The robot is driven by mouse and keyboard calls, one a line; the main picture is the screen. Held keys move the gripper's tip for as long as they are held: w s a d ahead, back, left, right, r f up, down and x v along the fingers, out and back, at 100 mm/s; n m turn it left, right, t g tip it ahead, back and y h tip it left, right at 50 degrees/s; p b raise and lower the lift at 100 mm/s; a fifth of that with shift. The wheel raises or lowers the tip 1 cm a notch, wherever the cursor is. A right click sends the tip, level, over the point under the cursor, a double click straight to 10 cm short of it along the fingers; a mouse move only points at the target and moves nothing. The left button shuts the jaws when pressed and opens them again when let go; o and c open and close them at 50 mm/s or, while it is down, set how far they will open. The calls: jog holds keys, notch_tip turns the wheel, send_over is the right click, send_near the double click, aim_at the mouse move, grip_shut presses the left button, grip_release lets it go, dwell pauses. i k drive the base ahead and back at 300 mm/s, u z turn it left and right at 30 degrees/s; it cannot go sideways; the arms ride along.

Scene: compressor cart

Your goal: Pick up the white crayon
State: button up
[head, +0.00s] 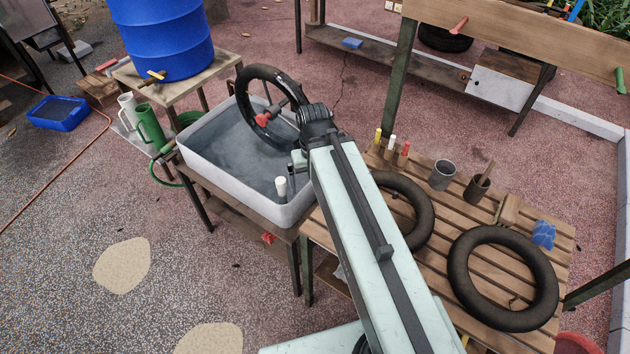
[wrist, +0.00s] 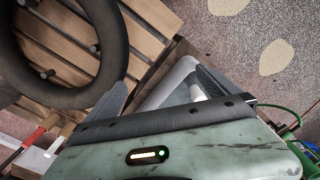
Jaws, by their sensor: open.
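The white crayon (head: 392,143) stands upright on the slatted wooden bench (head: 455,200), between a yellow crayon (head: 378,136) and a red crayon (head: 405,148). My gripper is mostly hidden behind my arm in the head view. In the wrist view my gripper (wrist: 162,77) is open, its two grey fingers spread apart. It is over the gap between the bench and the grey tub (head: 232,200), left of the crayons in the head view.
A white-topped cylinder (head: 281,188) stands at the tub's near right corner. A wheel (head: 270,108) leans in the tub. Two black tyres (head: 502,279), a grey cup (head: 442,175), a brown pot (head: 477,188) and a blue cloth (head: 543,234) are on the bench.

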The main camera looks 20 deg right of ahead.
aim_at(392, 138)
jog(key=z, duration=3)
jog(key=k, duration=1.8)
jog(key=u, duration=1.35)
jog(key=i, duration=1.05)
jog(key=u, duration=0.1)
